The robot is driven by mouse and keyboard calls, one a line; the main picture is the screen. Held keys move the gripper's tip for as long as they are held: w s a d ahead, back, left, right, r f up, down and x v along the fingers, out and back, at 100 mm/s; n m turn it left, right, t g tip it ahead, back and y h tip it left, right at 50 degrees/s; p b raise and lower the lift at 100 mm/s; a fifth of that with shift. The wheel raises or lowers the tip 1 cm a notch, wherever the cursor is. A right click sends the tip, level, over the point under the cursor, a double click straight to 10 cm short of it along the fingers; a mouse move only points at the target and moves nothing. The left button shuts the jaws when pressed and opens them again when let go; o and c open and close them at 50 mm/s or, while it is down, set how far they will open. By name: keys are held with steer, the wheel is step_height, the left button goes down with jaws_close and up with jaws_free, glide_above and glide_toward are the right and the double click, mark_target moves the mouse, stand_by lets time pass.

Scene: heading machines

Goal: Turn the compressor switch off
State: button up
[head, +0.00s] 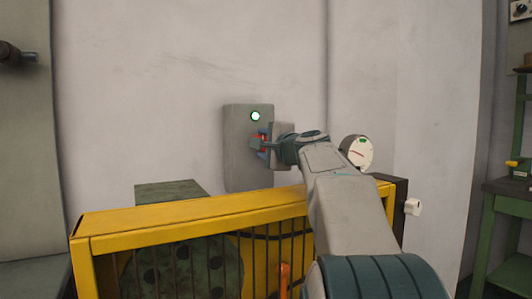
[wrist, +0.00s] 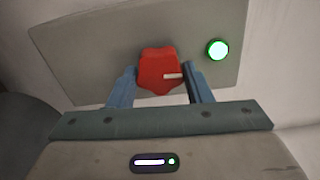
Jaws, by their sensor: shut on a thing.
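The compressor switch is a red knob (wrist: 157,72) with a white pointer mark, on a grey box (head: 240,160) on the wall. In the wrist view the white mark points toward the green lamp side. The green lamp (wrist: 217,50) is lit; it also shows in the head view (head: 255,116) at the top of the box. My gripper (wrist: 158,82) has its two blue fingers on either side of the red knob and is shut on it.
A yellow-framed guard (head: 190,215) with dark bars stands below the box, under my arm. A round white gauge (head: 357,152) is right of my wrist. A green bench (head: 505,205) stands at the far right. The wall left of the box is clear.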

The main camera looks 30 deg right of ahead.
steer(key=shift+n+b, duration=0.3)
steer(key=shift+n, duration=0.2)
steer(key=o, duration=1)
steer(key=shift+s, duration=0.1)
steer(key=s, duration=1.3)
steer(key=shift+s+d, duration=0.25)
steer(key=shift+s, duration=0.1)
